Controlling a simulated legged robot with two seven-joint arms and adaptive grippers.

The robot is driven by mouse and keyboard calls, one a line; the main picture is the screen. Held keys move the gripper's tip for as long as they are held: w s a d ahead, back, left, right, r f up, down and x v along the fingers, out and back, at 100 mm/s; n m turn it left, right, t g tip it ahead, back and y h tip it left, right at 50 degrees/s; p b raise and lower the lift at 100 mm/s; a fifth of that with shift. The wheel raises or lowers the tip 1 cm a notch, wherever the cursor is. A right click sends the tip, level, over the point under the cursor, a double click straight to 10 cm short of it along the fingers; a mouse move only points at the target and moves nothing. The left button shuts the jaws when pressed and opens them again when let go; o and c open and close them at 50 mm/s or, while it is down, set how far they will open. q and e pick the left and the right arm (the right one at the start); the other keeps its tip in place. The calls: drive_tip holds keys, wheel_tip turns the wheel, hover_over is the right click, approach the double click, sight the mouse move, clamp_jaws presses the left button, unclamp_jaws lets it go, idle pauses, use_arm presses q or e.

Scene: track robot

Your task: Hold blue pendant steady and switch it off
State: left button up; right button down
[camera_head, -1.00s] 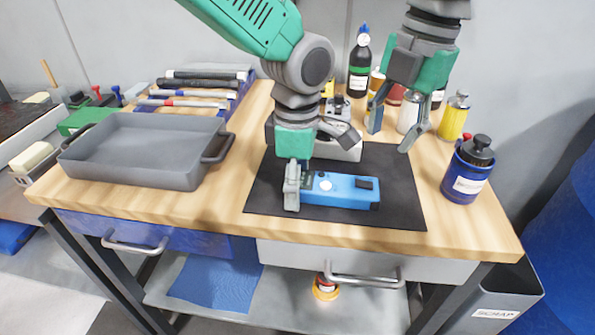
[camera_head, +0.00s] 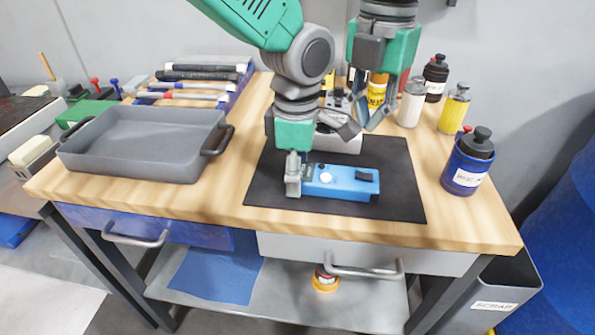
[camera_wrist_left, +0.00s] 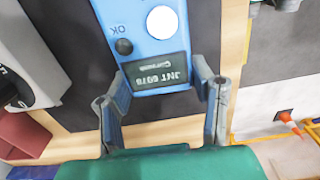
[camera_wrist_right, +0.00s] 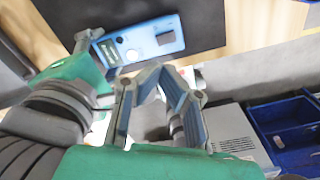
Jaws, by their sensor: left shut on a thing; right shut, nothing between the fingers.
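The blue pendant (camera_head: 341,182) lies on a black mat (camera_head: 400,205) on the workbench. It has a white round button, a dark label end and a black block at its right end. My left gripper (camera_head: 293,183) is shut on the pendant's left end. In the left wrist view its fingers (camera_wrist_left: 163,95) sit on either side of the pendant's label end (camera_wrist_left: 158,70), beside a small dark button marked OK. My right gripper (camera_head: 369,118) is shut and empty, above the back of the mat. In the right wrist view its fingertips (camera_wrist_right: 160,75) come together, apart from the pendant (camera_wrist_right: 150,42).
A grey tray (camera_head: 145,145) stands at the left of the bench. Several bottles stand at the back right, and a blue cup (camera_head: 466,172) holds a dark-capped bottle at the right edge. A grey-white device (camera_head: 340,142) sits behind the pendant. The mat's right part is clear.

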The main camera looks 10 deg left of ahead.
sight(358, 173)
drive_tip(key=shift+f, duration=3.2)
drive_tip(key=shift+f, duration=0.1)
